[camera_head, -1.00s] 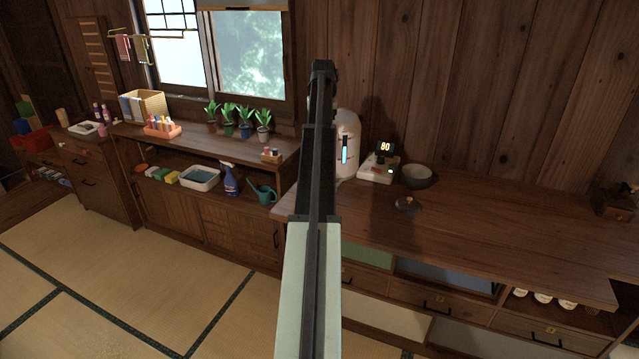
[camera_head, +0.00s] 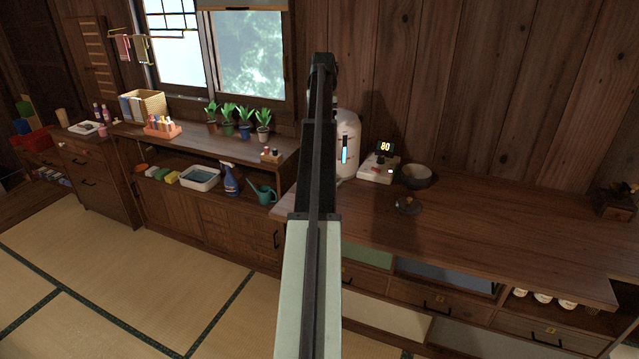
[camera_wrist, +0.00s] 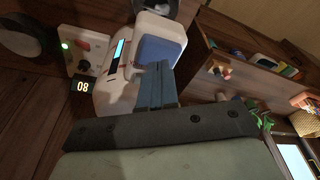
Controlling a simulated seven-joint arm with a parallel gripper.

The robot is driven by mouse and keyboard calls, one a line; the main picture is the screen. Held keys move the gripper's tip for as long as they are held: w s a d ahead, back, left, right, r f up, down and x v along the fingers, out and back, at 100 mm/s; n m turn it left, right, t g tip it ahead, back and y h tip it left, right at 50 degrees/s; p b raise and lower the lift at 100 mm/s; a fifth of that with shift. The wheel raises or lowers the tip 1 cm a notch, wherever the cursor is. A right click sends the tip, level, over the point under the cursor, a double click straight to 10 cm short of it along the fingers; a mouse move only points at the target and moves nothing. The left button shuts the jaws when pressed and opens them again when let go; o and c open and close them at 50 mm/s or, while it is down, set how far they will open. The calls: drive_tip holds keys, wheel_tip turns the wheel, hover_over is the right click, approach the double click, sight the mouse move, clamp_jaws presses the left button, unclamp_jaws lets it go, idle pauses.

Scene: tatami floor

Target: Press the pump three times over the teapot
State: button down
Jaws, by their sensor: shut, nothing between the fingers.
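The white pump pot (camera_head: 347,142) stands on the wooden counter near the wall in the head view, its left side hidden behind my arm. Its blue gauge glows on the side. In the wrist view the pot (camera_wrist: 112,92) shows with a blue-grey press plate (camera_wrist: 160,49) on its top. My gripper (camera_wrist: 163,68) is shut and empty, its fingertips at the edge of the plate in the picture. I cannot tell whether they touch it. A dark round thing (camera_wrist: 158,7) is cut off at the wrist view's top edge; I cannot tell whether it is the teapot.
A white unit (camera_head: 377,170) with a display reading 80 stands right of the pot. A dark bowl (camera_head: 416,176) is beside it. A small dark lid with a knob (camera_head: 408,205) lies in front. The counter's right side is mostly clear. Potted plants (camera_head: 238,118) stand on the left cabinet.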

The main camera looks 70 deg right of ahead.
drive_tip(key=v, duration=0.4)
drive_tip(key=d+v, duration=0.1)
drive_tip(key=v, duration=0.1)
drive_tip(key=shift+w, duration=0.3)
idle(0.6)
